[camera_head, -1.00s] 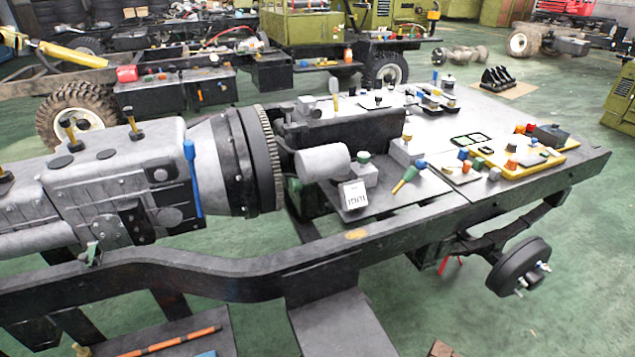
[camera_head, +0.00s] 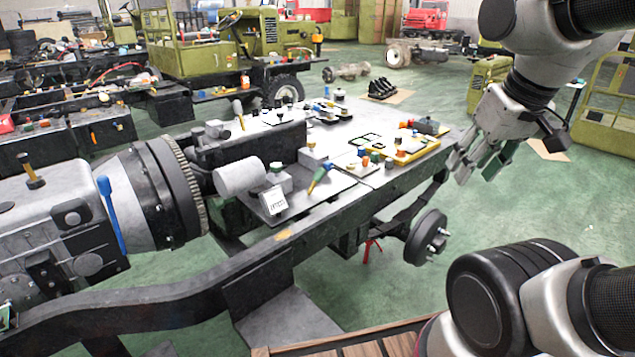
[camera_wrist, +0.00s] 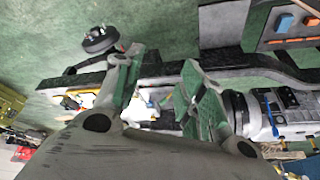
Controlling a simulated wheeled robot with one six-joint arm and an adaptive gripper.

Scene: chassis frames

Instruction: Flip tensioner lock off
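I cannot tell for certain which part is the tensioner lock. On the chassis a lever with a green-blue grip and yellow tip (camera_head: 319,180) stands tilted beside a small white label plate (camera_head: 277,201). A blue lever (camera_head: 112,215) stands nearly upright on the grey gearbox (camera_head: 65,215) at left. My gripper (camera_head: 477,160) is beyond the chassis's right end, apart from all these parts. In the wrist view my gripper (camera_wrist: 160,78) shows two green-padded fingers spread with a gap and nothing held. The blue lever also shows there, small (camera_wrist: 271,118).
A yellow tray (camera_head: 415,152) with small coloured parts lies on the chassis deck. A wheel hub (camera_head: 427,238) sticks out below the chassis's right end. A wooden slatted surface (camera_head: 365,345) is at the bottom. Green floor (camera_head: 530,225) is free at right.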

